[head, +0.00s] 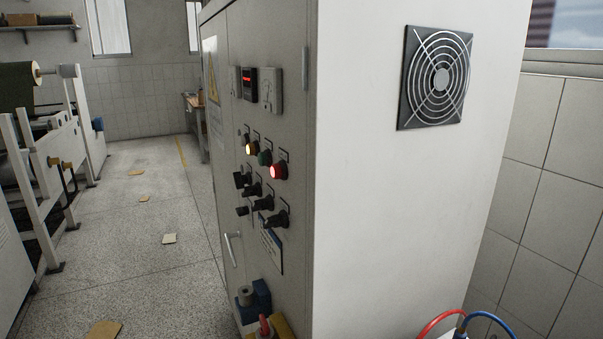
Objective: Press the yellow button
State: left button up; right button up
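The yellow button (250,149) is on the front panel of a tall light-grey control cabinet (345,200). It looks lit and sits in a row to the left of a dark green button (264,158) and a glowing red button (278,172). The panel faces left and is seen at a steep angle. Neither of my grippers is in view, and nothing touches the yellow button.
Black rotary switches (276,219) sit below the buttons, and a red display (249,83) above. A fan grille (436,78) is on the cabinet's side. Blue and yellow parts (262,297) stick out low on the front. Floor (145,240) left of the cabinet is mostly clear; machinery (50,160) stands beyond.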

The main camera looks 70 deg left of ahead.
aim_at(251, 148)
jog(key=u, duration=2.35)
